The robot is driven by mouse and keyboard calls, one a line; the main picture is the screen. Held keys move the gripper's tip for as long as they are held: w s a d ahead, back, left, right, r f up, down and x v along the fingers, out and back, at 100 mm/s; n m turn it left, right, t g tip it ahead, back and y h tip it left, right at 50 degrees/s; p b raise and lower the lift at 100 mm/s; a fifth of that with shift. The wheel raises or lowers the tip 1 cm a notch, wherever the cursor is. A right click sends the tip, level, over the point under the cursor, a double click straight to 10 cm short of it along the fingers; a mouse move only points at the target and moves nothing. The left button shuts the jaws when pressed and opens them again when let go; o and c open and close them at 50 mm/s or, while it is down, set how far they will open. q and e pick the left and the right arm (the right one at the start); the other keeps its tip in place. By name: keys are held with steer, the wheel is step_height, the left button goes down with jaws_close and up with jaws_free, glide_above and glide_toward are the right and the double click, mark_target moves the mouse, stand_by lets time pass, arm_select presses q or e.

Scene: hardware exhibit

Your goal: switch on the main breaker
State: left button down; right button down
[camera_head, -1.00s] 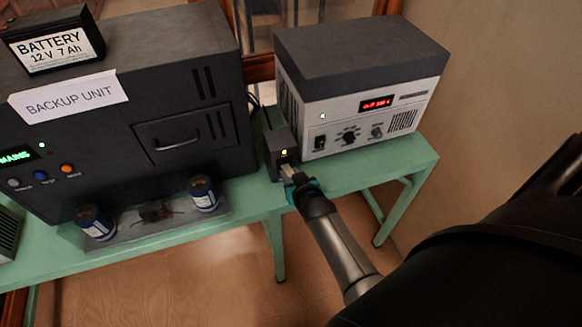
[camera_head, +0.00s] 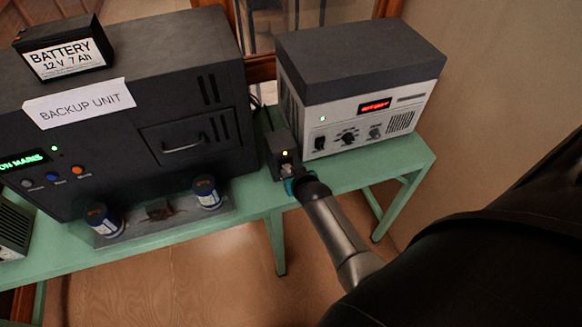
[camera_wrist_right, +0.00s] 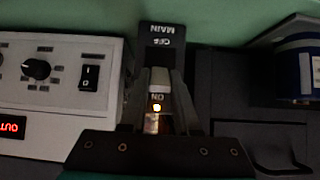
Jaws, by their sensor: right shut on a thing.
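The main breaker is a small dark box (camera_head: 279,150) on the green bench, between the backup unit and the grey power unit. Its pale lever (camera_wrist_right: 158,79) shows in the right wrist view between the labels OFF MAIN and ON, which read upside down there. A small yellow light (camera_wrist_right: 157,107) glows beside ON. My right gripper (camera_head: 289,175) is at the front of the box; in the right wrist view its two dark fingers (camera_wrist_right: 162,95) are on either side of the lever, shut on it. I cannot tell whether the lever is fully over. My left gripper is out of view.
The dark backup unit (camera_head: 190,105) stands left, with a battery (camera_head: 62,50) on top and two blue cans (camera_head: 207,192) in front. The power unit (camera_head: 330,115) stands right, its red display lit. The green bench (camera_head: 250,205) has free room at its front edge.

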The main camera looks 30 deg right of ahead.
steer(key=c, duration=0.6)
jaws_free()
steer(key=shift+c, duration=0.2)
steer(key=p+v, duration=0.3)
steer(key=v, duration=1.2)
steer(key=shift+a, duration=0.1)
steer(key=s+a+f+n+g+y+b, duration=0.1)
steer(key=s+a+f+g+b, duration=0.2)
steer(key=f, duration=0.7)
steer(key=s+a+f+n+y+b, duration=0.15)
steer(key=s+f+b, duration=0.3)
steer(key=f, duration=0.55)
steer(key=s+a+f+g+b, duration=0.2)
steer(key=s+a+f+b, duration=0.15)
steer(key=f, duration=0.65)
steer(key=s+d+f+n+g+b, duration=0.2)
steer(key=s+f+b, duration=0.7)
steer(key=s+f, duration=0.9)
steer(key=shift+s+f+n+g, duration=0.35)
steer(key=shift+s+g, duration=0.1)
steer(key=shift+g, duration=0.65)
